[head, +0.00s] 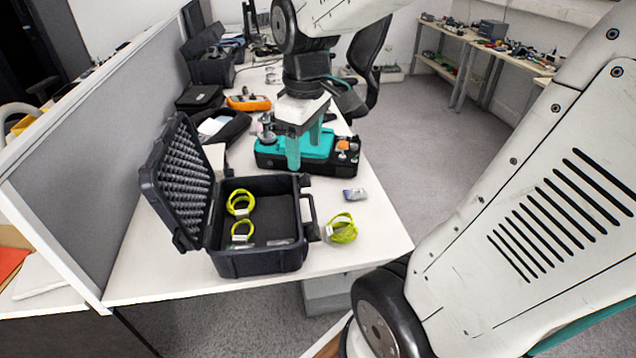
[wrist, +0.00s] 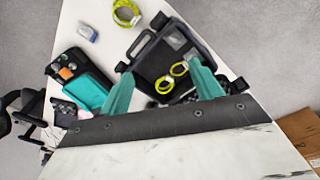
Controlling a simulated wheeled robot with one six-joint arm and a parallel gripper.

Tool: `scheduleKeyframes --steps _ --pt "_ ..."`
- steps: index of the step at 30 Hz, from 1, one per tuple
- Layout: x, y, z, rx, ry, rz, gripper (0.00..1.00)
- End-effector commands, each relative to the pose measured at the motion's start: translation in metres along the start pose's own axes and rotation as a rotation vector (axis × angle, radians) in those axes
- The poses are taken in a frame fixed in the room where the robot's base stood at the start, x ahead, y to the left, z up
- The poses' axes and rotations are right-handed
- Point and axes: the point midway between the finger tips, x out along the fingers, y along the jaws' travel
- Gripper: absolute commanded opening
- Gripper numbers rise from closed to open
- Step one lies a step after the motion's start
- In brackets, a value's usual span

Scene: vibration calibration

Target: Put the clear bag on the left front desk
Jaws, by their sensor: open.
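A small clear bag (head: 353,196) with a blue-and-white label lies flat on the white desk (head: 385,232), right of the open black case. It also shows at the upper left of the wrist view (wrist: 88,32). Another clear packet (head: 280,242) seems to lie inside the case by its front wall. My gripper (head: 304,150) is open and empty, with teal fingers, above the desk. In the wrist view its spread fingers (wrist: 163,80) frame part of the case, and the labelled bag is left of and beyond them.
The open black case (head: 262,265) holds yellow-green cable coils (head: 240,203). Another coil (head: 341,229) lies right of it. A black-and-teal device (head: 265,158) stands behind. A grey partition (head: 90,170) borders the desk's left side. Bare desk shows at the front right.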

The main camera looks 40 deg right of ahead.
Motion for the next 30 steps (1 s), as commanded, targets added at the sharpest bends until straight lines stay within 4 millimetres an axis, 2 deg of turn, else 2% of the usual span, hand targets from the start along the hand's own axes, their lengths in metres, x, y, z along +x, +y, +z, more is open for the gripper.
scheduleKeyframes --steps 1,3,6,10,15,30 --pt "-0.011 -0.024 0.010 0.041 0.015 0.006 0.64" --pt "-0.020 -0.051 0.025 0.120 0.026 0.005 0.64" --pt "-0.027 -0.082 0.048 0.219 0.037 0.002 0.64" --pt "-0.029 -0.105 0.070 0.314 0.045 -0.004 0.64" --pt "-0.029 -0.116 0.082 0.369 0.048 -0.008 0.64" --pt "-0.029 -0.116 0.082 0.374 0.048 -0.008 0.64"
